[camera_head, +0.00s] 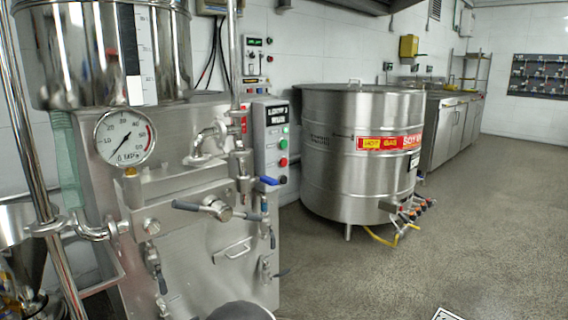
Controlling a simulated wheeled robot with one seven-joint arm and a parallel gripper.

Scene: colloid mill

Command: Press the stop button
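A grey control box (266,145) is mounted at the right side of the steel mill, left of the picture's middle. It has a dark label plate at the top and a column of small round buttons on its front. A red button (283,161) sits below green buttons (284,130), and its lettering is too small to read. The box's front is not blocked from view. My gripper is not in view.
A large steel vat (350,150) stands to the right. The floor (470,220) at right is mostly clear.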

